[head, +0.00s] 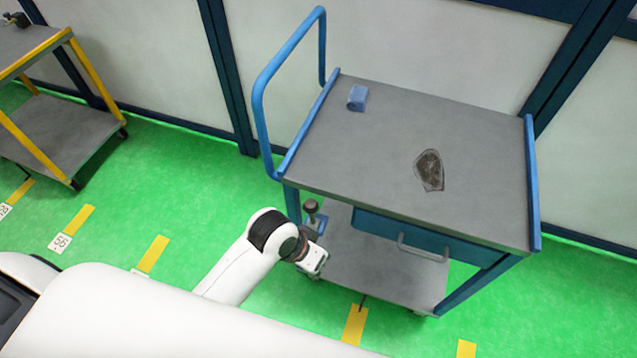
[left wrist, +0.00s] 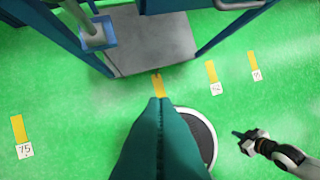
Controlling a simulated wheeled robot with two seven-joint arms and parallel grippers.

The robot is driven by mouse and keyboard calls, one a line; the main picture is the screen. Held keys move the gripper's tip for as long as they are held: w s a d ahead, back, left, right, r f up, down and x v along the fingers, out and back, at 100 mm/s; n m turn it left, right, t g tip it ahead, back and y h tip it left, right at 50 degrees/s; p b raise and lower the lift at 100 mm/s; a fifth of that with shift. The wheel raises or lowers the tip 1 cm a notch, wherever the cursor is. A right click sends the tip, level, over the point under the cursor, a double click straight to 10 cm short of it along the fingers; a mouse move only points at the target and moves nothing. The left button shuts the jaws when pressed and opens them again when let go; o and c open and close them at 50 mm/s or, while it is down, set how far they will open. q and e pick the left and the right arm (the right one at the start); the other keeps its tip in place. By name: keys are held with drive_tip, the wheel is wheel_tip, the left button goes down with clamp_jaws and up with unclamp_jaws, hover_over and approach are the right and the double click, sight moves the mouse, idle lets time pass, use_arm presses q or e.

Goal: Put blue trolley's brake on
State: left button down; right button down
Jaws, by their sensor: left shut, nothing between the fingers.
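The blue trolley (head: 400,135) stands at the right in the head view, with a grey top, a blue push handle and a lower shelf. A lever with a dark round knob (head: 311,206) stands upright in a blue bracket at its left front corner. The bracket (left wrist: 97,31) also shows at the upper left of the left wrist view. My left gripper (head: 317,262) is just below and in front of the lever, apart from it. Its teal fingers (left wrist: 158,101) are together and empty. My right gripper (left wrist: 240,136) shows small at the right of the wrist view; its fingers are unclear.
A blue block (head: 357,98) and a dark flat piece (head: 429,170) lie on the trolley top. A drawer handle (head: 423,249) sticks out in front. A yellow trolley (head: 88,72) stands at the far left. Green floor (head: 180,185) between the trolleys is clear.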

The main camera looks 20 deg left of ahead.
use_arm(q)
drive_tip(key=w+d+r+m+g, duration=0.1)
drive_tip(key=w+d+r, duration=0.3)
drive_tip(key=w, duration=0.1)
drive_tip(key=w+a+r+n+g+y, duration=0.1)
drive_tip(key=w+a+r, duration=0.2)
drive_tip(key=w, duration=0.4)
drive_tip(key=w+a+r+g+y, duration=0.1)
drive_tip(key=w+a+r+y, duration=0.1)
drive_tip(key=w+r, duration=0.3)
drive_tip(key=w+a, duration=0.1)
drive_tip(key=w, duration=0.2)
drive_tip(key=shift+a+r+n, duration=0.2)
drive_tip(key=shift+r+n, duration=0.05)
drive_tip(key=shift+n, duration=0.15)
drive_tip(key=shift+w, duration=0.1)
